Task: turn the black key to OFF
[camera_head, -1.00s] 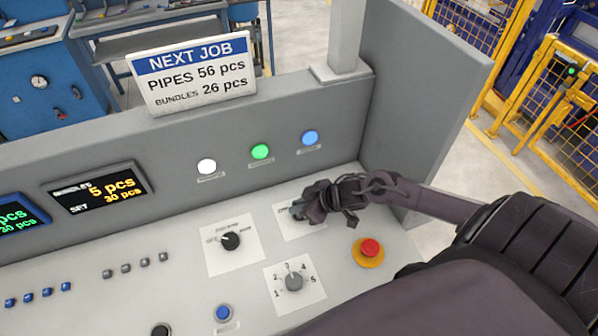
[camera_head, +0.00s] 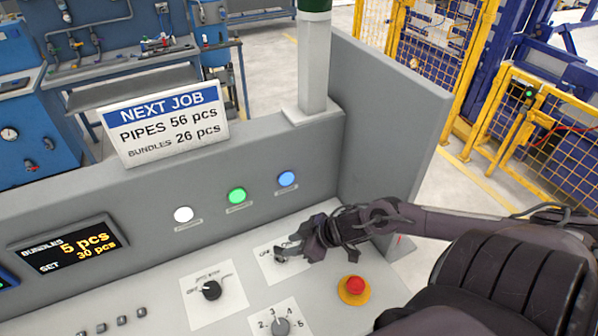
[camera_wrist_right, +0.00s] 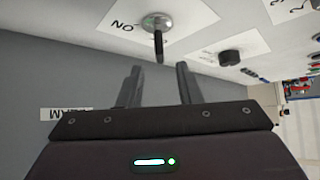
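The black key (camera_wrist_right: 158,46) sits in a round silver lock (camera_wrist_right: 155,22) on a white plate in the right wrist view. Upside-down "ON" lettering shows beside the lock. In the head view the lock's white plate (camera_head: 270,267) is partly covered by my right gripper (camera_head: 288,248), and the lock area is too small to read the key's angle. In the wrist view my right gripper (camera_wrist_right: 157,67) has its two fingers apart. The key shows in the gap ahead of the fingertips, with no finger seen touching it. My left gripper is not in view.
A black selector knob (camera_head: 211,290) and a grey numbered dial (camera_head: 281,326) are on nearby plates. A red emergency button (camera_head: 355,286) sits right of the lock plate. White, green and blue lights (camera_head: 237,196) are on the panel behind. A grey side wall (camera_head: 385,130) bounds the right.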

